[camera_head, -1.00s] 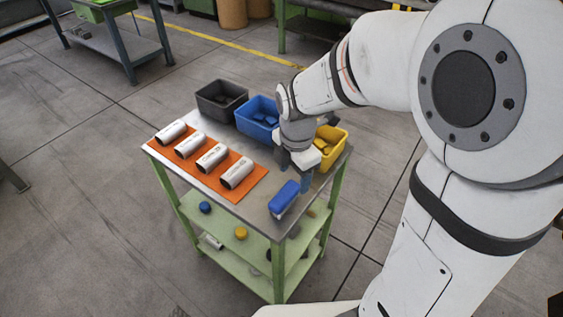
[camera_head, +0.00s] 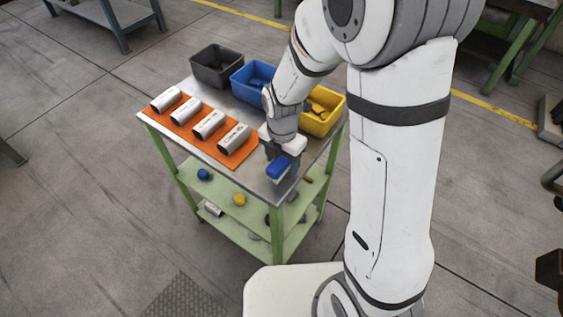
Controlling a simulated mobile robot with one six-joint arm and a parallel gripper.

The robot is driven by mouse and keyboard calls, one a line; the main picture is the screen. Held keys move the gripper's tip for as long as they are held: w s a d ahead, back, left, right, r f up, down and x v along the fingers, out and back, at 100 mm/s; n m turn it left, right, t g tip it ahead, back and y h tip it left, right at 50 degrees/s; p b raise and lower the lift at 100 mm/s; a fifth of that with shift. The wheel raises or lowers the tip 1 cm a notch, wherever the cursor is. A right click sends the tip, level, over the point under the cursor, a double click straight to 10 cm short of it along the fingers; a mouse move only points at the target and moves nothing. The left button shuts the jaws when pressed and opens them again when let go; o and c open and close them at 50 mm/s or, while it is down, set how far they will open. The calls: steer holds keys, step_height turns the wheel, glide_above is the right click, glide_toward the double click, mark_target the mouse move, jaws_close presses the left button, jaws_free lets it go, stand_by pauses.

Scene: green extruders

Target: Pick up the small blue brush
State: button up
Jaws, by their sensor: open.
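The small blue brush (camera_head: 279,168) lies near the front corner of the metal-topped cart (camera_head: 266,187). It has a blue top and a lighter underside. My gripper (camera_head: 281,160) is open and points down right at the brush, with its fingers close to the brush's far end. The fingers are partly hidden by the brush and the gripper body, so I cannot tell whether they touch it or straddle it.
Several white cylinders (camera_head: 209,124) lie on an orange mat (camera_head: 243,156) at the left of the cart top. Grey (camera_head: 217,66), blue (camera_head: 253,82) and yellow (camera_head: 321,109) bins stand along the back. Loose parts lie on the lower shelves. The floor around is mostly clear.

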mark_target(282, 158)
steer(key=c, duration=1.1)
steer(key=shift+r, duration=0.1)
step_height(282, 158, up, 10)
